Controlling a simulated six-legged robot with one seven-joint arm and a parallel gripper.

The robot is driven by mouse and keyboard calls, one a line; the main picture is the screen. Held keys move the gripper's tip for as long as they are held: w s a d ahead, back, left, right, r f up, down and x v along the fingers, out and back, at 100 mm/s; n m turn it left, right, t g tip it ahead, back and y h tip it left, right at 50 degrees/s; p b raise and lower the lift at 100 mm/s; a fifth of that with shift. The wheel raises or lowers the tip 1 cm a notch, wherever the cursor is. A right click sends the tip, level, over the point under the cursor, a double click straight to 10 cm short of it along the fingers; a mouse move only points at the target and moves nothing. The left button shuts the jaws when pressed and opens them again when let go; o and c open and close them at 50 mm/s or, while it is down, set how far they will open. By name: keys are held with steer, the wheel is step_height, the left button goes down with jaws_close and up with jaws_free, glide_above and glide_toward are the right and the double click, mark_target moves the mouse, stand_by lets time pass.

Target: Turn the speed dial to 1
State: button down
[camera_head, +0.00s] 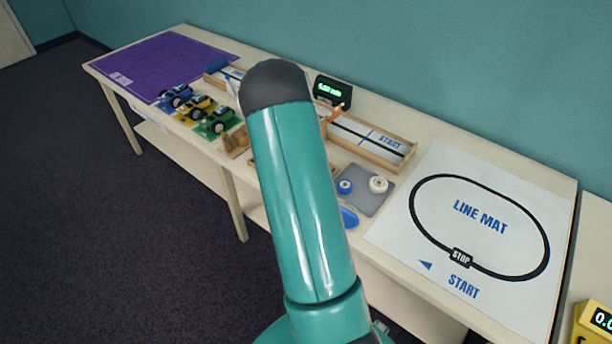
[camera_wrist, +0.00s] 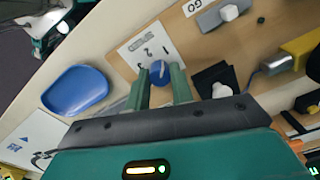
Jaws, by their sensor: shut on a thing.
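The blue speed dial (camera_wrist: 160,73) is in the wrist view, on a white card (camera_wrist: 146,46) printed with 1, 2 and 3. A pale pointer mark shows on the dial. It appears to lean toward the 1 side of the card, but I cannot tell whether it lines up exactly. My gripper (camera_wrist: 160,78) has its two green fingers on either side of the dial and is shut on it. In the head view my teal arm hides the gripper and the dial.
A blue dish (camera_wrist: 75,90) lies left of the dial. A grey slider with a white knob (camera_wrist: 228,13) sits near a GO label. A yellow block (camera_wrist: 300,48) is at right. In the head view, the line mat (camera_head: 480,213) and toy cars (camera_head: 215,122) share the long table.

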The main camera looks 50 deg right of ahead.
steer(key=shift+m, duration=0.4)
steer(key=c, duration=1.2)
jaws_free()
steer(key=shift+r, duration=0.1)
step_height(320, 180, up, 14)
